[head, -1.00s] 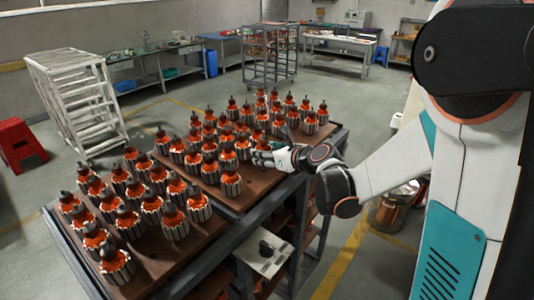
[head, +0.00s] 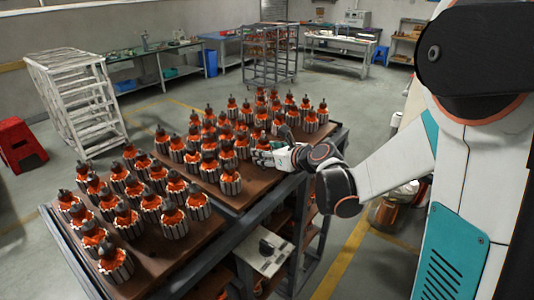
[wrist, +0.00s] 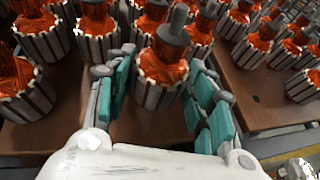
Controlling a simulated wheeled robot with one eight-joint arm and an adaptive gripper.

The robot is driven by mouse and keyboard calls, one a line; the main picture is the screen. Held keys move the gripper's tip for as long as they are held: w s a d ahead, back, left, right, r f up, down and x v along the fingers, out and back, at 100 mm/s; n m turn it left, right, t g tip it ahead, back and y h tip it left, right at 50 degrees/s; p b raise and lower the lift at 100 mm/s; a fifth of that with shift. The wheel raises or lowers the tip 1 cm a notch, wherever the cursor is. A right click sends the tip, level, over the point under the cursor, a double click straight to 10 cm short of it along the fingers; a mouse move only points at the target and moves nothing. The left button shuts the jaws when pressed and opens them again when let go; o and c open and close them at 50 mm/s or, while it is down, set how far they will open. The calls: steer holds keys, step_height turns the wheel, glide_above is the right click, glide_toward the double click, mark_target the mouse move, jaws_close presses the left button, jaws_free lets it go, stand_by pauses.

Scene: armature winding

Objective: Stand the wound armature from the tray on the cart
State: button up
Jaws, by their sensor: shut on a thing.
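My gripper (head: 265,158) is at the right side of the cart top in the head view. In the wrist view its teal-padded fingers (wrist: 158,100) are shut on a wound armature (wrist: 160,88), with orange winding, a grey slotted core and a dark shaft pointing up. The armature looks upright; whether its base touches the brown board below cannot be told. The cart (head: 255,222) has a dark frame and carries brown boards (head: 160,258). Many similar armatures (head: 172,222) stand upright on them in rows.
Other armatures (wrist: 40,35) stand close on the left, behind and right of my gripper. A bare strip of board lies in front of them. A white rack (head: 80,100), a red stool (head: 18,145) and workbenches (head: 340,40) stand farther off.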

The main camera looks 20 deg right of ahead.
steer(key=shift+f+b, duration=0.95)
stand_by(0.9)
steer(key=o, duration=1.6)
steer(key=shift+s, duration=0.1)
steer(key=shift+v, duration=6)
steer(key=shift+a+f, duration=0.1)
